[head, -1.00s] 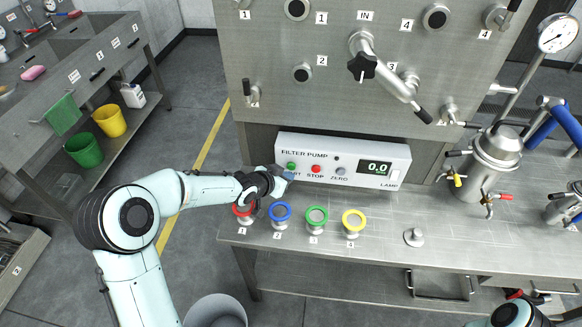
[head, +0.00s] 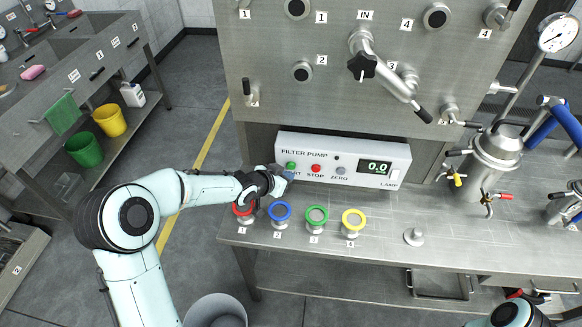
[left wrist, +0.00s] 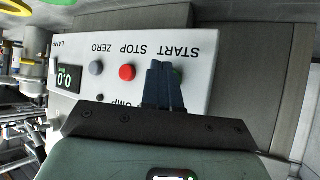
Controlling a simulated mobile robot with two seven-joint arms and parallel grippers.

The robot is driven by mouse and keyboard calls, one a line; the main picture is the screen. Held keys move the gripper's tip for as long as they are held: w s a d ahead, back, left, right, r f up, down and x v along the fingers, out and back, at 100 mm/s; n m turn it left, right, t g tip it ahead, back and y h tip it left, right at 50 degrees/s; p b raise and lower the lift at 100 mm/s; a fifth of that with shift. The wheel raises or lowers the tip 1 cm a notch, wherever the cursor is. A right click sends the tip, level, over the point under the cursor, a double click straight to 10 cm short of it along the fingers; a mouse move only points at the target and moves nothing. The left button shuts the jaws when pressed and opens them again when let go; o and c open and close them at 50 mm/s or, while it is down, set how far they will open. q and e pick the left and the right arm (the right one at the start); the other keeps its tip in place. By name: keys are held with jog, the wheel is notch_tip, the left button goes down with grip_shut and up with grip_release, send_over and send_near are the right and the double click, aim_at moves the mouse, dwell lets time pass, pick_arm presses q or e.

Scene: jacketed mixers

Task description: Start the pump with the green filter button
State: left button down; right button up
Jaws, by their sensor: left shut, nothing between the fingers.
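The filter pump box (head: 345,150) is white, with a green START button (head: 291,165), a red STOP button (head: 316,168), a grey ZERO button (head: 340,171) and a display (head: 375,168) reading 0.0. My left gripper (head: 287,175) is shut and empty in front of the box's left end, close to the green button. My right gripper is not in view; only part of the right arm shows at the lower right.
Red, blue (head: 280,211), green (head: 316,215) and yellow (head: 353,219) ringed fittings stand on the bench (head: 385,240) below the box. A steel vessel (head: 490,165) stands at the right. A valve panel (head: 340,90) rises above the box.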

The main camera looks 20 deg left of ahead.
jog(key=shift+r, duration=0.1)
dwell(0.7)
pick_arm(q)
jog(key=shift+w+a+p, duration=0.15)
jog(key=shift+w+p, duration=0.15)
jog(key=shift+w, duration=0.15)
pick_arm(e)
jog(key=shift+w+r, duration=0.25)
pick_arm(q)
jog(key=shift+w+a, duration=0.1)
jog(key=shift+w, duration=0.3)
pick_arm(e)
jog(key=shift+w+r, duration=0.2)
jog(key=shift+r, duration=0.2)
pick_arm(q)
jog(key=shift+s, duration=0.15)
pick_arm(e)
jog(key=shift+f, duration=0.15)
pick_arm(q)
jog(key=shift+s+d, duration=0.25)
jog(key=shift+s, duration=0.5)
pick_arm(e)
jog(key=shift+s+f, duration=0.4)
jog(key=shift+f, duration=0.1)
